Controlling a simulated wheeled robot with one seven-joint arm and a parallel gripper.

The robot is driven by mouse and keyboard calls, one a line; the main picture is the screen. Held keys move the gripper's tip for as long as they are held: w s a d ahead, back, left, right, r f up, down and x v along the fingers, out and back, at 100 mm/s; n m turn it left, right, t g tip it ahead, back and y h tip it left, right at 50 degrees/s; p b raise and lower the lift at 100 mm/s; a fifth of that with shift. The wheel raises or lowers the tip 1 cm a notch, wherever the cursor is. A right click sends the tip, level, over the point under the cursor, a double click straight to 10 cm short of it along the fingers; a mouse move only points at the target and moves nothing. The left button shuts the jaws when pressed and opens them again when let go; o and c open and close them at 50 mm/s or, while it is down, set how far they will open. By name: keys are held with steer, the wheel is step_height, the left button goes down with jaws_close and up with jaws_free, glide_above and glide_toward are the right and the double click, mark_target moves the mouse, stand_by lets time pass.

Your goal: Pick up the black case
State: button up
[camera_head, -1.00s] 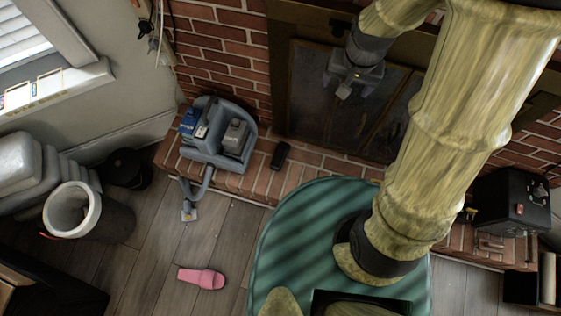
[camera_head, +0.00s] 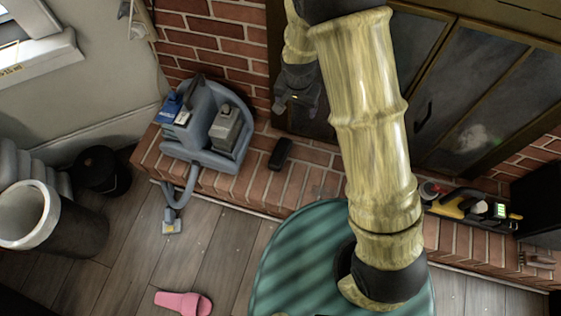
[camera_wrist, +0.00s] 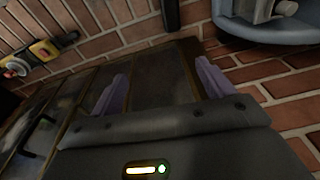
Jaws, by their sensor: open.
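The black case (camera_head: 281,153) is a small dark oblong lying on the brick hearth, just right of the grey-blue cleaning machine. It also shows at the top edge of the wrist view (camera_wrist: 171,14), partly cut off. My gripper (camera_head: 289,106) is seen above and behind the case in the head view, apart from it. In the wrist view my gripper (camera_wrist: 161,72) has its two purple fingers spread wide with nothing between them. The case lies beyond the fingertips in that view.
The cleaning machine (camera_head: 212,128) stands left of the case, its hose hanging to the floor. A yellow tool (camera_head: 468,207) lies on the hearth to the right. The glass fireplace doors (camera_head: 470,110) are behind. A bin (camera_head: 50,225) and a pink slipper (camera_head: 184,302) are on the floor.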

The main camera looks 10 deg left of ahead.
steer(key=b, duration=1)
glide_above(280, 152)
steer(key=s+a, duration=0.1)
steer(key=s, duration=0.1)
step_height(280, 152, down, 17)
steer(key=shift+w+a, duration=0.15)
steer(key=shift+w, duration=0.05)
steer(key=shift+s+r, duration=0.1)
steer(key=f+b, duration=0.2)
steer(key=f, duration=0.2)
steer(key=w+f+b, duration=0.1)
steer(key=f+b, duration=0.1)
steer(key=f, duration=0.2)
steer(key=f+b, duration=0.2)
steer(key=f, duration=0.2)
steer(key=shift+w+d+f, duration=0.1)
steer(key=shift+w+d, duration=0.2)
steer(key=shift+w, duration=0.1)
steer(key=f+b, duration=0.2)
steer(key=f, duration=0.1)
steer(key=f+b, duration=0.1)
steer(key=shift+d+f+b, duration=0.2)
steer(key=shift+d+b, duration=0.1)
steer(key=shift+d, duration=0.1)
steer(key=shift+w+f, duration=0.1)
steer(key=shift+f, duration=0.35)
steer(key=shift+r, duration=0.1)
